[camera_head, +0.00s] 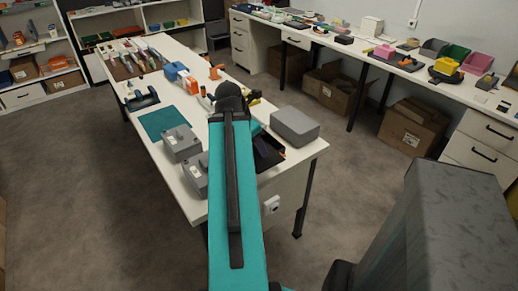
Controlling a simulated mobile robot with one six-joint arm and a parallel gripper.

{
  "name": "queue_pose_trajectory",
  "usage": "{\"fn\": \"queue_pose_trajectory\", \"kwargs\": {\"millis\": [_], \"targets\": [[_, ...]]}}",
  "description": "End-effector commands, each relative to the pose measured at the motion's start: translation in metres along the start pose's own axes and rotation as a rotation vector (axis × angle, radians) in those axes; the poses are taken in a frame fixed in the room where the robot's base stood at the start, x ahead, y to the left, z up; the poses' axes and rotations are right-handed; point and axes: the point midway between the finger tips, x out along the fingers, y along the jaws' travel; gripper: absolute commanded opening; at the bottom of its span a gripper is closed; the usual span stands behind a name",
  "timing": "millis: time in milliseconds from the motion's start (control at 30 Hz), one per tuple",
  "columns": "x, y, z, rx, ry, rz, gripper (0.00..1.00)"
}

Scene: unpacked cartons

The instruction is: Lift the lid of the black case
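A dark, black-looking case or open box (267,152) sits near the front right of the white table, partly hidden behind my teal arm. Something small and orange shows at its right edge. I cannot tell its lid apart, or whether it is open or shut. My arm reaches up over the table from the bottom of the view and ends in a dark joint. My gripper cannot be made out; the arm hides what lies beyond that joint.
A grey rounded box (295,126) stands right behind the dark case. Grey boxes (181,143) and a teal mat (163,122) lie left of my arm. Tools crowd the table's far end. Cartons (413,127) stand under the right bench. The floor at left is clear.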

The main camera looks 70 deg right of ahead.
Motion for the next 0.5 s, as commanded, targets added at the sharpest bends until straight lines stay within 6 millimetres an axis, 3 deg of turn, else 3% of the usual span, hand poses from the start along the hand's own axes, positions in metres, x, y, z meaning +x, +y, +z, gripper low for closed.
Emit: {"fn": "queue_pose_trajectory", "kwargs": {"millis": [500], "targets": [[-0.002, -0.012, -0.011, 0.001, -0.001, -0.001, 0.18]]}}
